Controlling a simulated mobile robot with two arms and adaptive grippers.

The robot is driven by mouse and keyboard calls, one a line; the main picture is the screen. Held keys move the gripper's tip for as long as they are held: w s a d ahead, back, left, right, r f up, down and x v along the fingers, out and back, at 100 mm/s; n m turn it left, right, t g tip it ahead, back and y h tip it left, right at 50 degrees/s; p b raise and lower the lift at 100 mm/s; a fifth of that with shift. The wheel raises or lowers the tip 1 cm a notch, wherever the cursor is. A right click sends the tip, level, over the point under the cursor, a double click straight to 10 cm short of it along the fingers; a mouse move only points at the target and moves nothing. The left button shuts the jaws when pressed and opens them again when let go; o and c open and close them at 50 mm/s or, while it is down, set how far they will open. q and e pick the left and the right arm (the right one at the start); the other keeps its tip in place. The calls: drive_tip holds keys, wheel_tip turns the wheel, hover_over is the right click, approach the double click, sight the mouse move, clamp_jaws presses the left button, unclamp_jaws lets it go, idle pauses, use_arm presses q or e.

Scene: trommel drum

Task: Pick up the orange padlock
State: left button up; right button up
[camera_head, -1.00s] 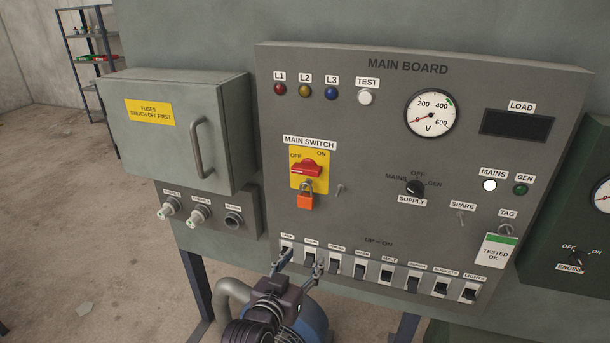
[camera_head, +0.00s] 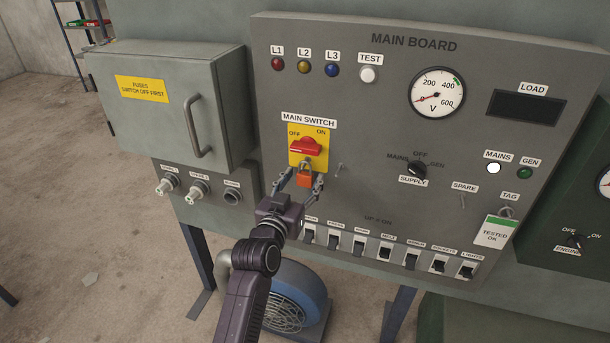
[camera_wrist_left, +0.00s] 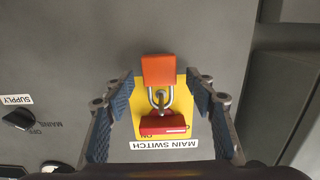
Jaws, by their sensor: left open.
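The orange padlock (camera_head: 304,176) hangs by its shackle below the red main switch handle (camera_head: 306,148) on the yellow plate (camera_head: 322,160). In the left wrist view the padlock (camera_wrist_left: 158,69) shows with its grey shackle near the red handle (camera_wrist_left: 163,125). My left gripper (camera_head: 299,182) is open, with its fingers either side of the padlock in the head view. In the left wrist view the fingers (camera_wrist_left: 159,85) stand apart, left and right of it, with clear gaps and no visible contact. My right gripper is not in view.
A fuse box (camera_head: 170,110) with a handle sticks out at the left.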

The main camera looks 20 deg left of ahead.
use_arm(q)
drive_tip(key=shift+w, duration=0.2)
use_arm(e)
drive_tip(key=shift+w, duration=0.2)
use_arm(q)
drive_tip(key=shift+c, duration=0.5)
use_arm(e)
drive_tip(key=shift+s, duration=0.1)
use_arm(q)
drive_tip(key=c, duration=1.2)
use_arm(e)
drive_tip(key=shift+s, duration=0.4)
use_arm(q)
drive_tip(key=shift+c, duration=0.2)
